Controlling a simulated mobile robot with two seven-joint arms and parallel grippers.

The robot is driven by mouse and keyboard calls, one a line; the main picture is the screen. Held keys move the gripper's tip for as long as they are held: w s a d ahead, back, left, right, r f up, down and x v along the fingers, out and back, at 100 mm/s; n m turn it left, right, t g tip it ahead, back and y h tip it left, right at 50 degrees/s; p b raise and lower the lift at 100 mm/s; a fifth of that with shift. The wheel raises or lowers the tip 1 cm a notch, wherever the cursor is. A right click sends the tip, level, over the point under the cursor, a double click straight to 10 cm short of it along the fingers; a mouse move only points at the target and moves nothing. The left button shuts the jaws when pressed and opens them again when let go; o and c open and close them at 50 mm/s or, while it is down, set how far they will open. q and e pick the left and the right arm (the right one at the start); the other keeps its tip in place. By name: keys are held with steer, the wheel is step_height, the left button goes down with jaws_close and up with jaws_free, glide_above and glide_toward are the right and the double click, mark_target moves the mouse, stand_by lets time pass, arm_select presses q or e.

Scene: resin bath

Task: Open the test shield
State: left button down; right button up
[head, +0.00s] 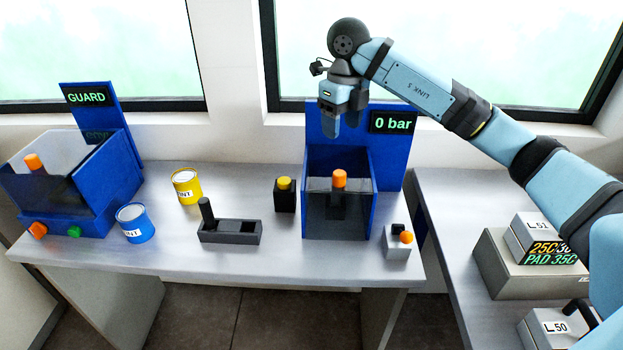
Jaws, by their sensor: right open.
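The test shield (318,212) is a dark see-through panel on the front of the blue box under the "0 bar" display. It carries an orange-tipped handle (340,179). The shield looks closed, standing upright across the box front. My right gripper (345,122) is open and empty, pointing down in front of the blue back panel. It is above the box and apart from the handle. My left gripper is out of view.
A "GUARD" blue box (105,180) with an orange knob stands at the left. Yellow (187,187) and blue (135,222) cans, a dark lever block (230,232), a yellow button (285,194) and a small grey switch box (397,245) are on the bench. Boxes (530,265) stand right.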

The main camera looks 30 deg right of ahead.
mark_target(340, 173)
steer(key=f, duration=0.6)
steer(key=f+p, duration=0.1)
steer(key=f, duration=0.6)
steer(key=shift+d+f, duration=0.2)
steer(key=shift+f, duration=0.1)
steer(key=shift+c, duration=0.4)
steer(key=shift+w, duration=0.1)
jaws_close()
